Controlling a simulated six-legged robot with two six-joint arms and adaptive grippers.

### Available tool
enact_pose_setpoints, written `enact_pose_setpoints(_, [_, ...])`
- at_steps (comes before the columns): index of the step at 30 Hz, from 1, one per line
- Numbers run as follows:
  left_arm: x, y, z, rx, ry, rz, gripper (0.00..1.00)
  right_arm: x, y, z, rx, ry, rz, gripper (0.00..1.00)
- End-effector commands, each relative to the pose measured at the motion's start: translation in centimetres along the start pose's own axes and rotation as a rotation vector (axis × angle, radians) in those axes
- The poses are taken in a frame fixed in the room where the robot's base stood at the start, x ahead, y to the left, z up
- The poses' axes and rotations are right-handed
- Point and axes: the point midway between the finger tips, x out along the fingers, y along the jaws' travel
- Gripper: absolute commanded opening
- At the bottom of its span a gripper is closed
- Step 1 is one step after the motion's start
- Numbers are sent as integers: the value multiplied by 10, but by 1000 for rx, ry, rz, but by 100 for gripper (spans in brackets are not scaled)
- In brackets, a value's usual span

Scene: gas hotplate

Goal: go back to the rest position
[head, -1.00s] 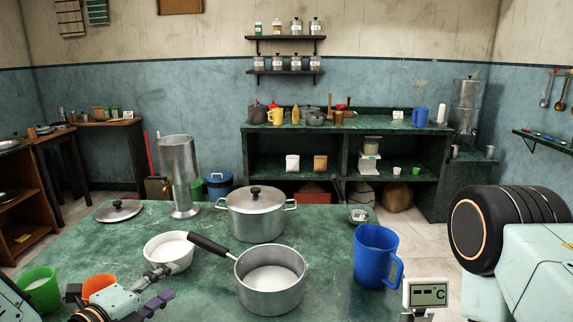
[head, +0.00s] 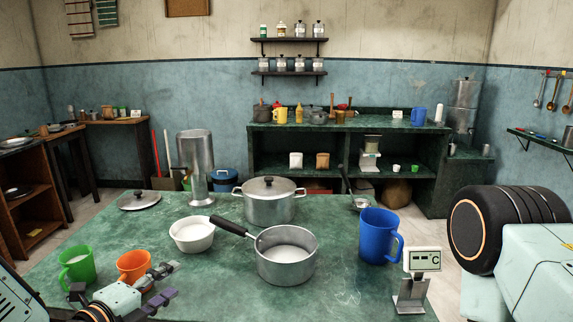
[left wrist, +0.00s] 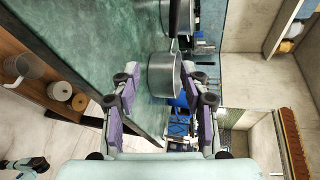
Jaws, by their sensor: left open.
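My left gripper (head: 158,284) is at the lower left of the head view, over the near edge of the green table (head: 215,275). It is open and empty, its two purple-padded fingers apart. In the left wrist view the open fingers (left wrist: 160,90) frame a metal pot lying beyond them, not touching it. In the head view a saucepan (head: 287,257) with white contents and a dark handle stands to the gripper's right. An orange mug (head: 134,265) stands just behind the gripper. My right gripper is not in view; a part of my right arm shows at the right edge.
On the table stand a green mug (head: 77,264), a white bowl (head: 192,234), a lidded pot (head: 270,204), a blue jug (head: 378,238), a loose lid (head: 140,201), a metal dispenser (head: 195,165) and a °C display (head: 423,260). The table's front middle is clear.

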Motion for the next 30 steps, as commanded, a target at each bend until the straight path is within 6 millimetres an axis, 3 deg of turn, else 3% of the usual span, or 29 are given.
enact_pose_setpoints(11, [1,16,2,-408,-27,70,45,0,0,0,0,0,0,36])
enact_pose_setpoints(16, [-5,34,-1,-709,-78,143,45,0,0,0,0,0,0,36])
enact_pose_setpoints(23, [-25,92,-22,-1220,-242,325,45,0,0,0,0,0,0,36])
enact_pose_setpoints(30, [-74,177,-64,-1694,-589,540,45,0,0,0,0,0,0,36])
